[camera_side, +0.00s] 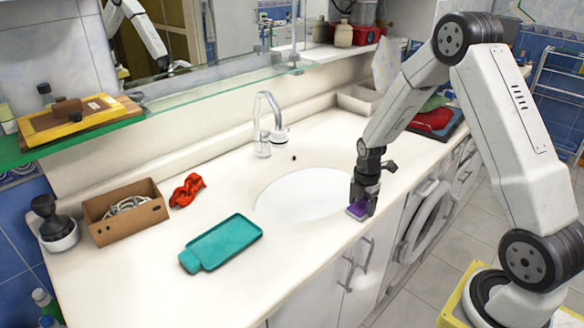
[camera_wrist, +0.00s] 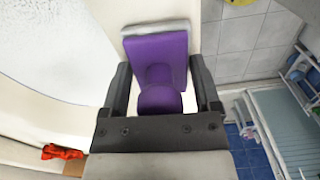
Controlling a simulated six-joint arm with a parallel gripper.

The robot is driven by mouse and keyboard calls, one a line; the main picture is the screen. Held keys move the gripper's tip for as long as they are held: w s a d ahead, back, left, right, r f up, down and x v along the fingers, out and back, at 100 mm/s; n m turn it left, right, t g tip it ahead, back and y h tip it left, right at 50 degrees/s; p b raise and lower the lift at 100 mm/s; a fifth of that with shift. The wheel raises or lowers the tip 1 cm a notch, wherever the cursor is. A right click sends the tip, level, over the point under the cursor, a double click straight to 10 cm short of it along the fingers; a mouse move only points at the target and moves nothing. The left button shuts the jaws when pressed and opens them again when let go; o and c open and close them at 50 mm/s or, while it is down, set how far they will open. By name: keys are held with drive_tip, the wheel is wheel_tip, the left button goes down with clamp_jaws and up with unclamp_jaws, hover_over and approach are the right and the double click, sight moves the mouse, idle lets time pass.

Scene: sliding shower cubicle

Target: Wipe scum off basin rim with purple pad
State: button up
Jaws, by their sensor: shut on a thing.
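My gripper (camera_side: 361,200) is shut on the purple pad (camera_side: 357,210), at the front right of the white basin (camera_side: 305,197). In the wrist view the pad (camera_wrist: 157,58) has a rounded purple grip between the two dark fingers (camera_wrist: 160,92) and a pale layer along its far edge. The pad is at or just above the counter beside the basin's rim; I cannot tell whether it touches. The basin (camera_wrist: 55,45) fills the upper left of the wrist view. I cannot make out any scum on the rim in either view.
A teal tray (camera_side: 225,242), a red cloth (camera_side: 187,190) and a cardboard box (camera_side: 125,212) lie left of the basin. The tap (camera_side: 268,125) stands behind it. A glass shelf (camera_side: 220,90) overhangs the back. The counter's front edge is close to my gripper.

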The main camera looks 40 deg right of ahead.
sight(354, 213)
idle(0.4)
drive_tip(key=shift+a, duration=1.85)
drive_tip(key=shift+r, duration=0.2)
drive_tip(key=shift+r, duration=3.35)
drive_tip(key=shift+d+f, duration=0.3)
drive_tip(key=shift+d, duration=0.2)
drive_tip(key=shift+d+f, duration=0.25)
drive_tip(key=shift+d, duration=0.25)
drive_tip(key=shift+a, duration=0.15)
